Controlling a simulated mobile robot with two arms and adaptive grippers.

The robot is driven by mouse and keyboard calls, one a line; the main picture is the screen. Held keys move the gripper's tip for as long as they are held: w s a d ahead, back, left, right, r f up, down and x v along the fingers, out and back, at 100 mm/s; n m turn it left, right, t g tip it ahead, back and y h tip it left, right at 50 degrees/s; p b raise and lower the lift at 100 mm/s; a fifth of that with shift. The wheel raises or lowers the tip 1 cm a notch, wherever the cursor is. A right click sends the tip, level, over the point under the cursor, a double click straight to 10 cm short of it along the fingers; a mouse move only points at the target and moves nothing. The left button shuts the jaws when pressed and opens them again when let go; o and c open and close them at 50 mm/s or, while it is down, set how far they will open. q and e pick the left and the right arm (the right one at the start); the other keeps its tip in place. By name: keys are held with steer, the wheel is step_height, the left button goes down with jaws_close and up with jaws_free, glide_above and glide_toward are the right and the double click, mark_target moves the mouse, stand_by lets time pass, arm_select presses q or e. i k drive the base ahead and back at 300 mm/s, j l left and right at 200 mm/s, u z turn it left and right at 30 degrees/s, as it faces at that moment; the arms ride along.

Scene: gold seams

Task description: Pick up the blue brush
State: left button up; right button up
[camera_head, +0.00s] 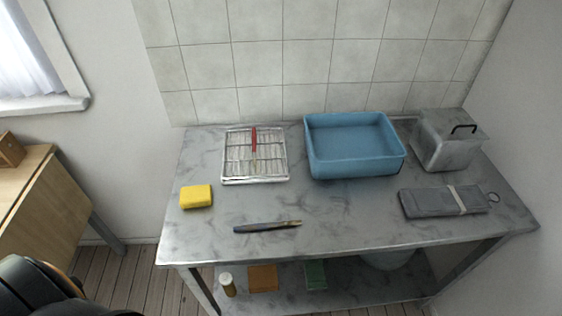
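A slim brush (267,227) lies flat near the front edge of the grey marbled table (330,225). Its dark bluish handle points left and its tan tip points right. Nothing touches it. No gripper fingers show in this view. A black rounded part, which looks like mine, shows at the bottom left corner, well away from the brush.
On the table are a yellow sponge (196,197), a wire rack (237,173) with a red-handled tool (254,139), a blue basin (357,167), a grey box (445,142) and a grey roll (430,203). A tiled wall (300,60) stands behind. The surface around the brush is clear.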

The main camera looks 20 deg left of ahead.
mark_target(254, 227)
steer(key=u, duration=0.8)
